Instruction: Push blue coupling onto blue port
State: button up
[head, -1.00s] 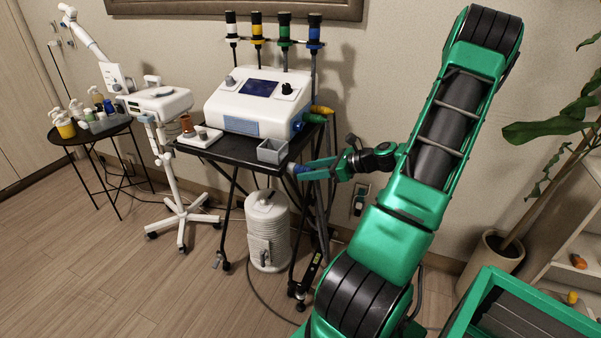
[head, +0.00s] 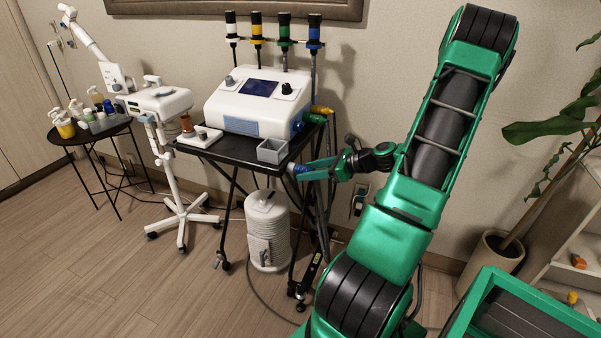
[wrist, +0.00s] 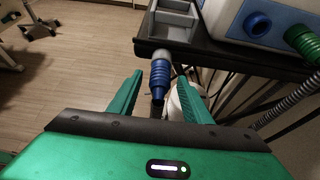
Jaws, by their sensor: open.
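The blue coupling (wrist: 160,74) is a ribbed blue piece at the cart's front edge, just below the grey bin in the wrist view. It also shows as a small blue spot in the head view (head: 299,169). My gripper (wrist: 160,76) is open, with one green finger on each side of the coupling and visible gaps between. In the head view, my gripper (head: 309,167) is at the cart's right front corner. The blue port (wrist: 258,24) is a round blue ring on the white machine's side, up and right of the coupling, with nothing on it.
The white machine (head: 258,103) stands on the black cart (head: 235,150). The grey bin (head: 271,151) is at the cart's near corner. A green coupling with a grey hose (wrist: 301,40) sits right of the blue port. A white canister (head: 267,230) stands below.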

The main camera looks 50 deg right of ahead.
jog(key=shift+c, duration=0.7)
grip_shut()
jog(key=shift+s+d, duration=0.2)
jog(key=shift+s, duration=0.2)
jog(key=shift+s+d, duration=0.35)
jog(key=shift+s, duration=0.45)
jog(key=shift+s+d, duration=0.3)
jog(key=shift+s, duration=0.55)
jog(key=shift+s+d, duration=0.35)
jog(key=shift+s, duration=0.45)
